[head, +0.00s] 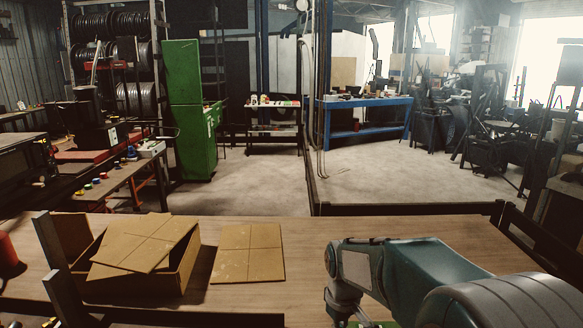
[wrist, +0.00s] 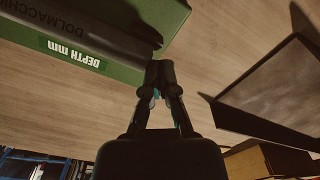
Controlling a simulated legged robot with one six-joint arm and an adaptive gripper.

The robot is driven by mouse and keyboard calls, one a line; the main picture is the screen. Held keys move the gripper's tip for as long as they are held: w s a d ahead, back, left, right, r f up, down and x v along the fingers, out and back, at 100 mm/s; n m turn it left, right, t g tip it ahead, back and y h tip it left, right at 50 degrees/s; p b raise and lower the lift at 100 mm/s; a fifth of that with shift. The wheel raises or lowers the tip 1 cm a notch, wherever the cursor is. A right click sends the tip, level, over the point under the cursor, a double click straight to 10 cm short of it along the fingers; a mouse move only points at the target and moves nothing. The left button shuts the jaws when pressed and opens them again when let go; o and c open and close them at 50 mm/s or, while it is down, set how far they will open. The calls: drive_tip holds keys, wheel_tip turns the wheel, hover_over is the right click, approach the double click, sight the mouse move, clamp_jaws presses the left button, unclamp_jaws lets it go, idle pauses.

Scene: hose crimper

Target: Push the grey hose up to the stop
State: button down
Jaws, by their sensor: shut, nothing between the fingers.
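In the wrist view, a dark grey hose (wrist: 75,38) lies along a green block (wrist: 165,17), which carries a white "DEPTH mm" label (wrist: 74,53). The hose's near end is close to my gripper (wrist: 160,68). My gripper is shut and empty, its fingertips together just beside that end; I cannot tell whether they touch it. No stop can be made out. In the head view, my arm covers the workplace, and only a sliver of green shows at the bottom edge. My gripper's fingertips are hidden there.
The wooden bench top (head: 330,232) is mostly bare at its middle. An open cardboard box (head: 180,270) and a flat cardboard piece (head: 248,253) lie at left, beside dark metal bars (head: 58,262). In the wrist view, a dark-edged panel (wrist: 272,88) is at right.

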drive_tip(key=shift+d, duration=1.2)
drive_tip(key=shift+a+r, duration=0.1)
drive_tip(key=shift+a, duration=0.4)
idle(0.5)
wheel_tip(320, 180, up, 8)
idle(0.9)
drive_tip(key=s+d+r+m+t, duration=0.1)
drive_tip(key=s+d+m+t, duration=0.1)
drive_tip(key=s, duration=0.8)
drive_tip(key=s+d+r+m+t, duration=0.2)
drive_tip(key=s+m+t, duration=0.1)
drive_tip(key=s, duration=0.8)
drive_tip(key=shift+m+t, duration=0.3)
drive_tip(key=shift+m, duration=0.2)
